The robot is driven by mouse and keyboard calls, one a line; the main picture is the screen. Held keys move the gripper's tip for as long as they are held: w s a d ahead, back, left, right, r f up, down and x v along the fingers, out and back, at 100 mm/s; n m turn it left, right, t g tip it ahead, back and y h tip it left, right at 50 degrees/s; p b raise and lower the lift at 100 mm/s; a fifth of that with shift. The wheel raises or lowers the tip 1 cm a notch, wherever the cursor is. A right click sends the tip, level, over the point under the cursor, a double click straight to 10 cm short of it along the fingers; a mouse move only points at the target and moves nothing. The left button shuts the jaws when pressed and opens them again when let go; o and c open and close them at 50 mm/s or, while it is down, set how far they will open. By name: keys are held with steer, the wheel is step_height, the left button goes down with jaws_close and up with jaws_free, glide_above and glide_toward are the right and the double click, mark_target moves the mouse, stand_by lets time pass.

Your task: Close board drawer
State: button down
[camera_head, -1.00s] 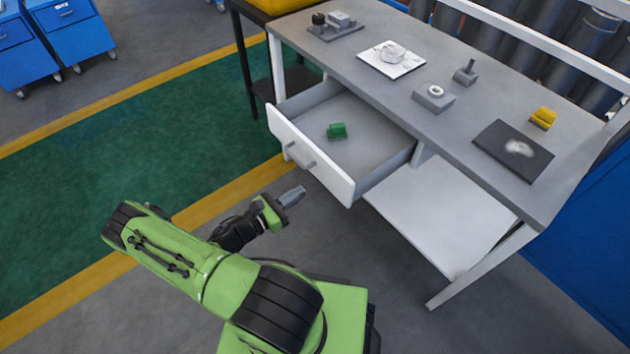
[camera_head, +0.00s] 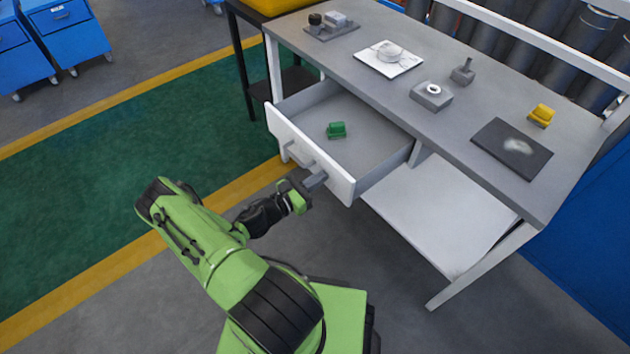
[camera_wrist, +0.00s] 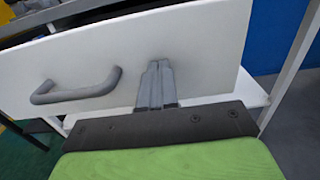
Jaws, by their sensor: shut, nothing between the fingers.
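The drawer (camera_head: 345,188) under the workbench stands pulled out, with a white front and a grey inside. A small green part (camera_head: 337,130) lies in it. The grey bar handle (camera_wrist: 78,90) is on the drawer front, left of my gripper in the wrist view. My gripper (camera_head: 320,178) is shut and empty, its fingers side by side. In the wrist view my gripper's fingertips (camera_wrist: 158,66) point at the white drawer front (camera_wrist: 195,50), right of the handle. They are at or very near its surface; I cannot tell whether they touch.
The grey workbench top (camera_head: 385,95) carries several parts, among them a dark plate (camera_head: 512,150) and a yellow block (camera_head: 541,115). A white lower shelf (camera_head: 440,215) sits right of the drawer. Blue cabinets (camera_head: 70,35) stand far left. The floor before the drawer is open.

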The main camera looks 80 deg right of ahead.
steer(key=b, duration=0.4)
glide_toward(375, 151)
steer(key=s+d+r, duration=0.1)
steer(key=s+d, duration=0.1)
steer(key=s+d+r, duration=0.1)
steer(key=d+r, duration=0.1)
steer(key=s+d+r, duration=0.1)
steer(key=s+d, duration=0.1)
steer(key=shift+s+d+r, duration=0.3)
steer(key=shift+s+r, duration=0.05)
steer(key=shift+s, duration=0.05)
steer(key=shift+s+d, duration=0.4)
steer(key=shift+d, duration=0.1)
steer(key=shift+r, duration=0.3)
steer(key=shift+d+r, duration=0.1)
steer(key=shift+r, duration=0.05)
